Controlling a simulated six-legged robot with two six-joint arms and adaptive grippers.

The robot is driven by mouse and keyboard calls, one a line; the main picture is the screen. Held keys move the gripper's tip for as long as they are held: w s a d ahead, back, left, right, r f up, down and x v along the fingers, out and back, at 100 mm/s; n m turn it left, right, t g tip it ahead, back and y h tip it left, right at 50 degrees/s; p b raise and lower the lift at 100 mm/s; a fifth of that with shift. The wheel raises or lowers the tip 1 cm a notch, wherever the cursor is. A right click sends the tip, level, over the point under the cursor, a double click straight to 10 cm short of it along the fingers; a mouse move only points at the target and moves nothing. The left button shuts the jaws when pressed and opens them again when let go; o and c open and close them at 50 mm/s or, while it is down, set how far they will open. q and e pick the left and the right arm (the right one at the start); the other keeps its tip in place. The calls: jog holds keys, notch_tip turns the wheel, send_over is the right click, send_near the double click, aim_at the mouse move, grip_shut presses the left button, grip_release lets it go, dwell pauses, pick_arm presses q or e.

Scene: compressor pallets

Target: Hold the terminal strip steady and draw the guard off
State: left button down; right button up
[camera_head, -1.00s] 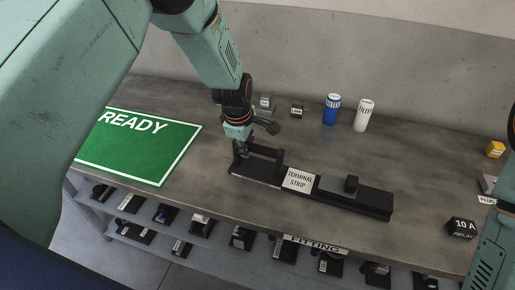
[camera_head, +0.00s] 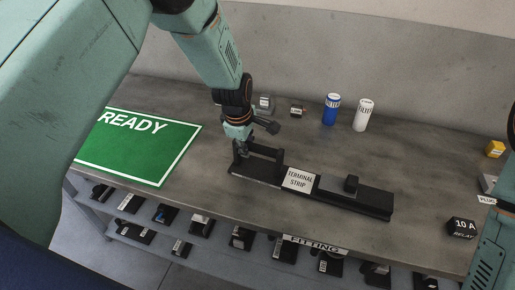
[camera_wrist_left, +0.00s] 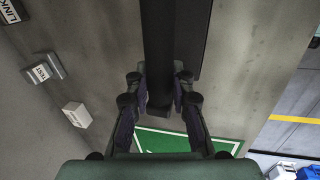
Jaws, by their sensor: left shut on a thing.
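The terminal strip (camera_head: 299,179) is a long black base with a white label, lying on the grey bench. A raised black bar handle (camera_head: 263,150) stands at its left end. The guard (camera_head: 346,190) is a dark grey cover with a small black knob, seated on the right part of the strip. My left gripper (camera_head: 242,152) is shut on the handle; in the left wrist view its fingers (camera_wrist_left: 160,92) lie on both sides of the black bar. My right gripper is out of view; only a teal part of my right arm shows at the lower right.
A green READY mat (camera_head: 140,146) lies left of the strip. A blue can (camera_head: 331,110) and a white can (camera_head: 365,115) stand behind it. A black 10 A relay (camera_head: 461,228) and a yellow block (camera_head: 495,149) are on the right. A shelf below the front edge holds several parts.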

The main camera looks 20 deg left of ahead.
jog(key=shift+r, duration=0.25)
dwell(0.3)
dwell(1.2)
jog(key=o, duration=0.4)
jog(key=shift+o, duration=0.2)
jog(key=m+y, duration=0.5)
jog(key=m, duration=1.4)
send_near(340, 181)
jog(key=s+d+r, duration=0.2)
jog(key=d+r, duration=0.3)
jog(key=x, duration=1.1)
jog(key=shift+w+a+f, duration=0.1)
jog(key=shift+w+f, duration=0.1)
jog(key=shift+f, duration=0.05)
